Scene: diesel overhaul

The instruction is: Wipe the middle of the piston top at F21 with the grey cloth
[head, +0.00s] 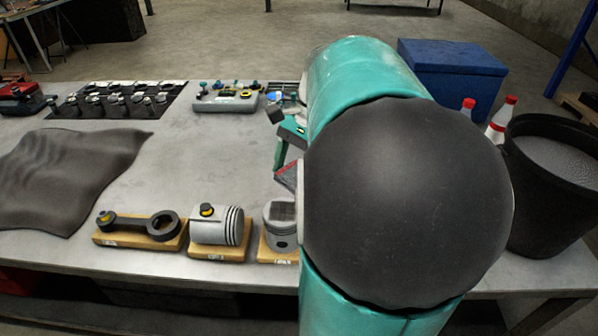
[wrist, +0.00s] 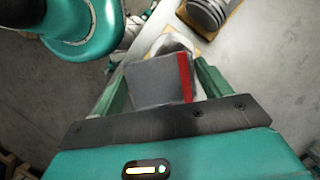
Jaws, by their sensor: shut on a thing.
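My gripper (wrist: 160,82) is shut on the grey cloth (wrist: 160,80), a folded pad with a red stripe along one edge. In the head view the cloth (head: 287,176) shows beside my arm, above and behind the upright piston (head: 282,238), with a visible gap in the picture. That piston stands on a wooden block at the table's front, partly hidden by my arm, and a dark square patch (head: 282,211) shows on its top. In the wrist view the cloth covers much of the piston, and its pale rim (wrist: 170,45) shows beyond it. Its label is too small to read.
A piston on its side (head: 217,226) and a connecting rod (head: 137,226) lie on wooden blocks to the left. A dark rumpled sheet (head: 65,165) covers the table's left. A black bucket (head: 545,215) and bottles (head: 498,125) stand right. The middle tabletop (head: 215,150) is clear.

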